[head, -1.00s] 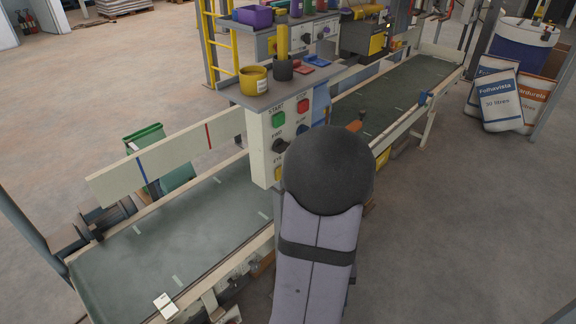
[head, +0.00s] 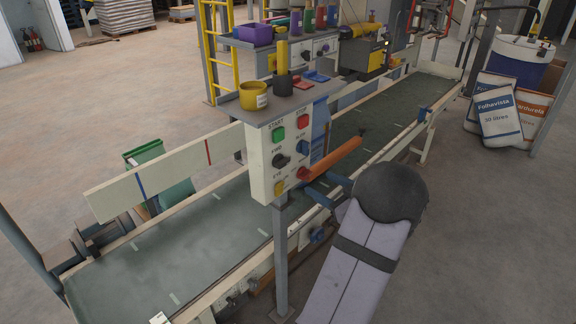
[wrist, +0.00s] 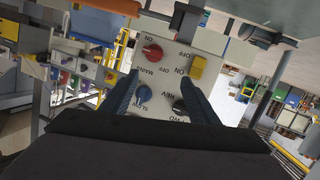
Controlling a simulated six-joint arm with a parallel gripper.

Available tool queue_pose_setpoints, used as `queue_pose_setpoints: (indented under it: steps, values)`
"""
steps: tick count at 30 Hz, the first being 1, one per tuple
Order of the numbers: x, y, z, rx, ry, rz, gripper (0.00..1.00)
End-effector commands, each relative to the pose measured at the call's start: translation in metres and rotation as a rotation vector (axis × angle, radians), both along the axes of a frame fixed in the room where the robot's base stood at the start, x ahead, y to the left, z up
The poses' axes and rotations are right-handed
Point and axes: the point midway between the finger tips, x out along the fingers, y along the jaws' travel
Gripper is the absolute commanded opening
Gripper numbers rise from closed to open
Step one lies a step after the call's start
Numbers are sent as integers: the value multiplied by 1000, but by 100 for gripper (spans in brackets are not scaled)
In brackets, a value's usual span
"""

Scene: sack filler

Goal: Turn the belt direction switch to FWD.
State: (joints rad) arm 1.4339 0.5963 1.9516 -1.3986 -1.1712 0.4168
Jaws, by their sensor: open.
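The belt direction switch is a black knob (head: 280,160) on the left of the cream control panel (head: 260,167), below the green START button (head: 278,134). In the wrist view the black knob (wrist: 179,106) sits by the REV and FWD labels, close to the right finger; which way it points cannot be told. My gripper (head: 316,187) is open and empty at the lower right of the panel. In the wrist view its blue fingers (wrist: 160,84) are spread before the panel, around the blue SLOW knob (wrist: 143,95) and the black knob. Contact cannot be told.
A red MAINS knob (wrist: 152,53) and a yellow switch (wrist: 199,67) share the panel. A red STOP button (head: 302,121) is beside START. An orange bar (head: 335,157) slants near my gripper. The green belt (head: 190,245) runs behind the panel.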

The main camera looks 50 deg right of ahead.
Motion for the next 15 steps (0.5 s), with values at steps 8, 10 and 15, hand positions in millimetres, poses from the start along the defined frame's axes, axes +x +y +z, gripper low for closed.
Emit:
queue_pose_setpoints:
  steps: [8, 10, 15]
  values:
    - [13, 53, 53, 107, -229, 200, 55]
    - [13, 57, 59, 132, -255, 213, 55]
    - [14, 57, 59, 159, -257, 208, 55]
